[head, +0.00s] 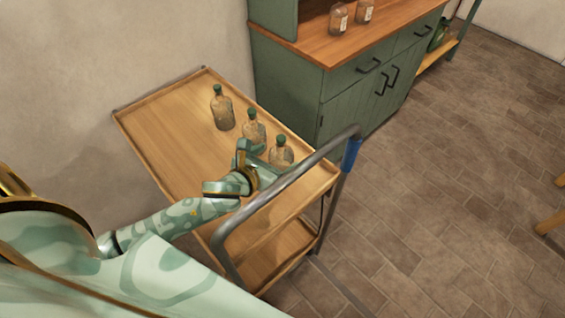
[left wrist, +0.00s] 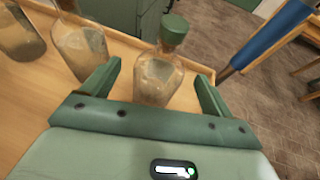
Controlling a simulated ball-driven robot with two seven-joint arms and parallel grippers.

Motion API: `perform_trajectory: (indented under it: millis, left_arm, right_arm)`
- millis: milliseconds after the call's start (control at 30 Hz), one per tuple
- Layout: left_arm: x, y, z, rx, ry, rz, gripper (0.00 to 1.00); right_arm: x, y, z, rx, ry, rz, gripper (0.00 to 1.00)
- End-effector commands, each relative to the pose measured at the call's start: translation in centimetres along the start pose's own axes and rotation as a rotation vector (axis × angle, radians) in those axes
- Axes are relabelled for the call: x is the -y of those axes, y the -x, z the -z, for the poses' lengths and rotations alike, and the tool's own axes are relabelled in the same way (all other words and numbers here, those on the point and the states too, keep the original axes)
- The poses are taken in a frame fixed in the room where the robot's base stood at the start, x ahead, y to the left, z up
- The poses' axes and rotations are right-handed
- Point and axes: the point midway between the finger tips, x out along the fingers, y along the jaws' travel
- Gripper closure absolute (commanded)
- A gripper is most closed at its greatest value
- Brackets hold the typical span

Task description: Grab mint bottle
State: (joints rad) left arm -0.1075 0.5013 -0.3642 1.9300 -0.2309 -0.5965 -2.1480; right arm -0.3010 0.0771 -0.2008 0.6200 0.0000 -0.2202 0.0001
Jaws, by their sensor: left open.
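Three clear glass bottles with green stoppers stand upright in a row on the wooden top of a trolley (head: 160,135): a far bottle (head: 223,112), a middle bottle (head: 254,134) and a near bottle (head: 282,156). I cannot tell by label which is the mint one. My left gripper (head: 256,162) is open beside the near bottle. In the left wrist view the near bottle (left wrist: 158,78) stands between the spread fingers of the gripper (left wrist: 158,82), and the middle bottle (left wrist: 80,45) is just outside the left finger. My right gripper is not in view.
The trolley's grey metal handle (head: 285,182) with a blue grip (head: 351,154) rises close to the gripper. A green cabinet (head: 345,95) stands behind, with brown bottles (head: 338,18) on it. The trolley top's left part is clear.

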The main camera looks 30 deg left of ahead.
Motion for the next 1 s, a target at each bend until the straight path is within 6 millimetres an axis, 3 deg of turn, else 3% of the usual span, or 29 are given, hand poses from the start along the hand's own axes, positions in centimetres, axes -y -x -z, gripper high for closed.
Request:
perform_trajectory:
  millis: [367,633,667,867,1000]
  left_arm:
    - [0.0,-5.0,0.7,-0.001,0.003,0.0,0.14]
    - [0.0,-5.4,0.5,0.0,0.001,0.001,0.14]
    - [0.0,-5.4,0.5,0.0,0.001,0.001,0.17]
    - [0.0,-5.4,0.5,-0.001,0.001,0.0,0.72]
    - [0.0,-5.4,0.4,0.001,0.001,0.001,0.75]
  right_arm:
    - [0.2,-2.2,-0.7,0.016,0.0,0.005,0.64]
    - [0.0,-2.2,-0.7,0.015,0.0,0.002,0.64]
    - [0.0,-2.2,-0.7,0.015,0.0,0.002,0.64]
    - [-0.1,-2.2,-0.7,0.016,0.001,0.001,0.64]
    - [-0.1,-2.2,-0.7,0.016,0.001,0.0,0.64]
